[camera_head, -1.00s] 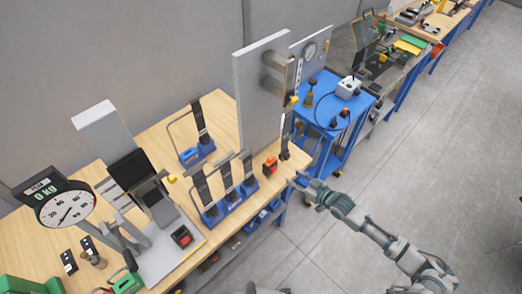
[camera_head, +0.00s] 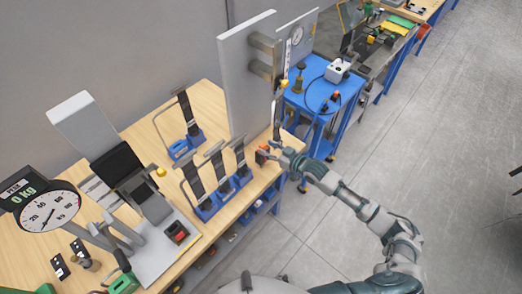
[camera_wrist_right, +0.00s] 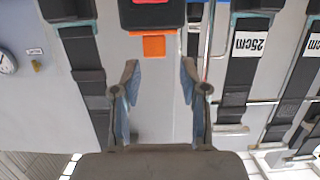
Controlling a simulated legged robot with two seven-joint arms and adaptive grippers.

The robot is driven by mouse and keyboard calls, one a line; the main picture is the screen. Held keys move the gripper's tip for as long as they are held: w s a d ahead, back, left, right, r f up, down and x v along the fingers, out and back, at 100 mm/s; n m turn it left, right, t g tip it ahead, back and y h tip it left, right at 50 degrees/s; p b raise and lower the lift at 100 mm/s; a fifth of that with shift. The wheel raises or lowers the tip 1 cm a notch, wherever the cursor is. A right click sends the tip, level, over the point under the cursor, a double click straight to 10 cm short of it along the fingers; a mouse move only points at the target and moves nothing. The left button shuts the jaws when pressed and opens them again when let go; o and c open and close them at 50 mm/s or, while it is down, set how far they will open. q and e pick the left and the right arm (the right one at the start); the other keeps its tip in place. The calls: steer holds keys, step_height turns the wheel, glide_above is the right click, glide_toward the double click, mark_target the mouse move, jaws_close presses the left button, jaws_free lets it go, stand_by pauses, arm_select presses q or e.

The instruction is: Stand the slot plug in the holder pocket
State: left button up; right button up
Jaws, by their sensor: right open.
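My right gripper (camera_head: 277,150) is open at the front right end of the wooden bench. A small black block with orange parts (camera_head: 262,155) stands on the bench just beyond its fingers. In the right wrist view the open fingers (camera_wrist_right: 158,85) have nothing between them; the black block (camera_wrist_right: 152,14) and its orange tab (camera_wrist_right: 153,46) lie ahead, between the finger lines. Several dark upright bars stand in blue holders (camera_head: 206,212) left of the gripper. Another dark upright bar (camera_head: 277,122) stands beside the block. I cannot tell which piece is the slot plug or which pocket is meant. My left gripper is not in view.
A tall grey panel (camera_head: 247,75) rises behind the gripper. A blue cart (camera_head: 320,98) stands to the right. A dial scale (camera_head: 48,212) and a seat-like rig are on the left of the bench. The floor at right is clear.

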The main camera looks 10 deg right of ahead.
steer(key=shift+d, duration=0.1)
steer(key=shift+a, duration=0.2)
jaws_close()
steer(key=c, duration=0.8)
jaws_free()
steer(key=shift+d, duration=0.25)
steer(key=o, duration=0.4)
steer(key=shift+d, duration=0.15)
steer(key=shift+o, duration=0.4)
steer(key=shift+d+f, duration=0.1)
steer(key=shift+d, duration=0.1)
steer(key=v, duration=1.2)
